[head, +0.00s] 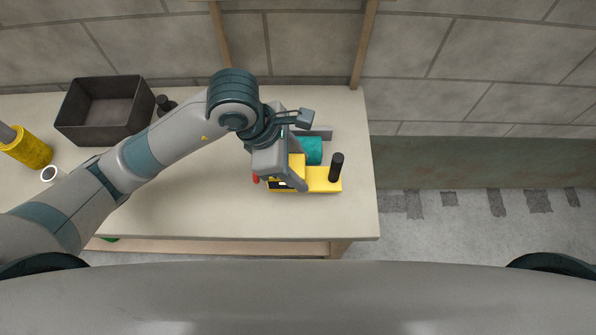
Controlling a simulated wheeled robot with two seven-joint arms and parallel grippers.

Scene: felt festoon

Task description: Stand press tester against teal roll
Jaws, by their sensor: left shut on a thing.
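The press tester (322,181) is a yellow block with a black upright post, near the right end of the table. My left gripper (286,182) is over its left part and is shut on it. A teal roll (312,151) lies just behind the tester, partly hidden by my gripper. The tester looks close to the roll, but I cannot tell whether they touch. My right gripper is not in view.
A dark open bin (103,108) stands at the back left of the table (190,200). A yellow roll (28,150) and a white ring-shaped thing (50,174) are at the far left. A grey bar (320,132) lies behind the teal roll. The table's middle front is clear.

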